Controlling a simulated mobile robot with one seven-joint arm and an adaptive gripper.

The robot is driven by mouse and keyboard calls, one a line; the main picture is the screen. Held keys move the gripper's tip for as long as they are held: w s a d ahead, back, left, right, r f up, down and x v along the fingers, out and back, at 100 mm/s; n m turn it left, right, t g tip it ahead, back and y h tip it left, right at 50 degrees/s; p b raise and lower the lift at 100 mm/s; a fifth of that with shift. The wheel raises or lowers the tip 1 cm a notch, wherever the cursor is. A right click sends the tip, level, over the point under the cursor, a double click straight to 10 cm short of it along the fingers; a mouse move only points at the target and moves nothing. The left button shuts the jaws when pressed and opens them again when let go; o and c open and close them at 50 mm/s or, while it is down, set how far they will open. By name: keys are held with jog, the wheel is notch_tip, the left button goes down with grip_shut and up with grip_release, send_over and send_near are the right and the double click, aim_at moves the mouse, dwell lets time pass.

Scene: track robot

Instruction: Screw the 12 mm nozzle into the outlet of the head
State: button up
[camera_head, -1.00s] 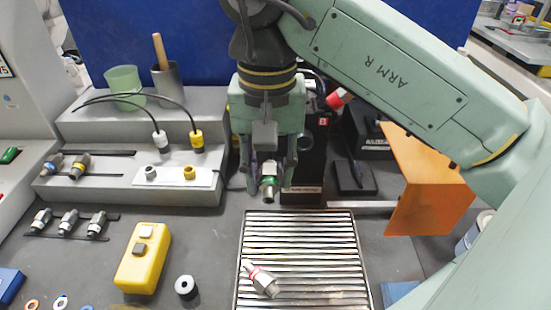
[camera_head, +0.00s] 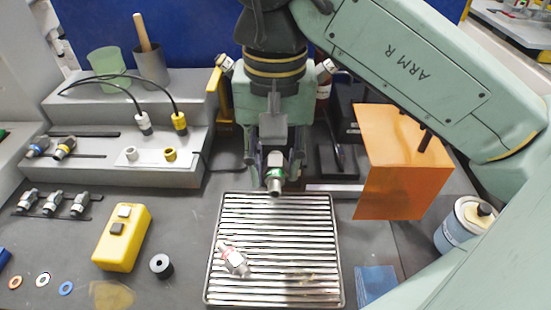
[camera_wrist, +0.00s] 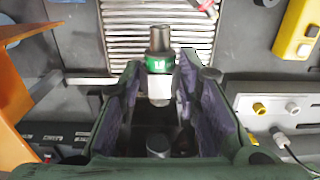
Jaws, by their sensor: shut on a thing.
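My gripper (camera_head: 274,172) is shut on a metal nozzle with a green band (camera_head: 275,182). The nozzle hangs upright, tip down, just above the far edge of the metal grate. In the wrist view, the green-banded nozzle (camera_wrist: 159,62) sits between the purple-lined fingers. The mark on its band is too small to read surely. Another nozzle, with a red band (camera_head: 234,261), lies tilted on the grate. I cannot make out the head's outlet; my gripper and arm cover much of the area behind.
The slatted grate (camera_head: 212,285) fills the front middle. A yellow box with buttons (camera_head: 121,237) and a dark ring (camera_head: 161,265) are left of it. An orange panel (camera_head: 405,165) and a can (camera_head: 460,228) are at right.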

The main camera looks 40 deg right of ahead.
jog(key=shift+w+d+p, duration=0.2)
jog(key=shift+w+d, duration=0.7)
jog(key=shift+w, duration=0.25)
jog(key=shift+w+d+p, duration=0.15)
jog(key=shift+w+d, duration=0.7)
jog(key=shift+w, duration=0.25)
jog(key=shift+w+d, duration=0.65)
jog(key=shift+w, duration=0.25)
jog(key=o, duration=1.3)
jog(key=shift+c, duration=0.2)
jog(key=shift+s, duration=0.1)
